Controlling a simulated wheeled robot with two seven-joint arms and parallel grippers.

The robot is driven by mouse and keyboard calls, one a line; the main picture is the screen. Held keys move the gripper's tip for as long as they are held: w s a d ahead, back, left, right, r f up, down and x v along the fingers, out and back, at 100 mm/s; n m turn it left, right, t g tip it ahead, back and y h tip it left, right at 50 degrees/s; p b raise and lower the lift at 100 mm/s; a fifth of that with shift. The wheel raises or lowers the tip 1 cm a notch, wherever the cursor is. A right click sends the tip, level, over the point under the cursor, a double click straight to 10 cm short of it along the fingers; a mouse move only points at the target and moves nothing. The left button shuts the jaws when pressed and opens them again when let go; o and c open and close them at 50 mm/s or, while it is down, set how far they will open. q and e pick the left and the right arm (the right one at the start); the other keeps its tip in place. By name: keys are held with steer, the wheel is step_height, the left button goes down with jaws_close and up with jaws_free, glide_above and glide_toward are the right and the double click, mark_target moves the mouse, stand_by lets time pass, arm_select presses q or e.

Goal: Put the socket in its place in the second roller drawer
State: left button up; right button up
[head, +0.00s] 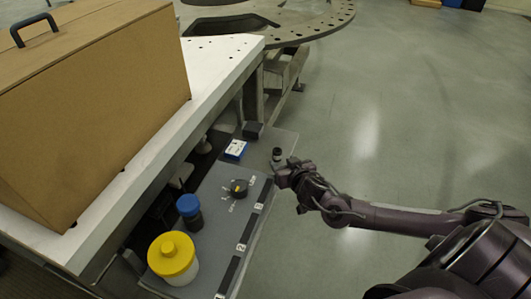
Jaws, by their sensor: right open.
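A small dark cylinder with a paler lower part, which looks like the socket (277,154), stands near the far right end of the grey cabinet top. My right gripper (282,171) is just on the near side of it, open; I cannot tell whether the fingers touch it. The cabinet's roller drawers show along the right edge as dark strips with white number labels. The second drawer's label (241,247) is in the middle. The drawers look shut, and their insides are hidden. My left gripper is not in view.
A white bench with a large brown case (95,100) stands left. The floor right is clear.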

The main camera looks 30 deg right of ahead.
mark_target(279, 154)
steer(key=shift+w+d, duration=0.1)
steer(key=shift+w, duration=0.25)
steer(key=shift+x, duration=0.85)
steer(key=shift+w+d+f, duration=0.1)
steer(key=shift+w+d, duration=0.15)
steer(key=shift+w, duration=0.1)
steer(key=x, duration=0.3)
steer(key=shift+w, duration=0.3)
steer(key=shift+w+d+f, duration=0.1)
steer(key=shift+w+f, duration=0.05)
steer(key=shift+w, duration=0.3)
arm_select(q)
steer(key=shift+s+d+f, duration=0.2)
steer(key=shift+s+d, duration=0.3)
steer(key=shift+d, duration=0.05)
arm_select(e)
jaws_close()
